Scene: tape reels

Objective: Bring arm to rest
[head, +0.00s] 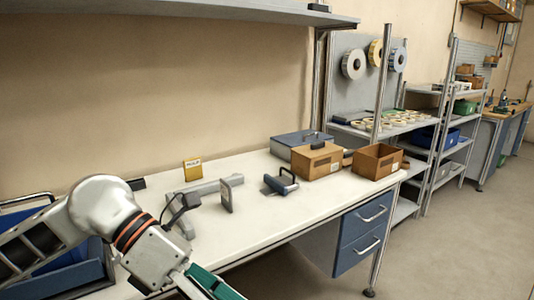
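My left arm reaches in from the left, and its elbow and wrist show over the near left of the white workbench (262,222). My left gripper (208,287) is at the bottom edge, in front of the bench, with a green part showing. Its fingertips are partly cut off by the frame, so I cannot tell whether it is open or shut. No object shows in it. My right arm and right gripper are out of view.
On the bench are a grey long-based device (205,187), a blue-handled tool (280,183), a yellow card (192,170), a closed cardboard box (317,162) and an open one (378,161). A blue bin (85,275) is beside my arm. Tape reels (353,64) hang behind.

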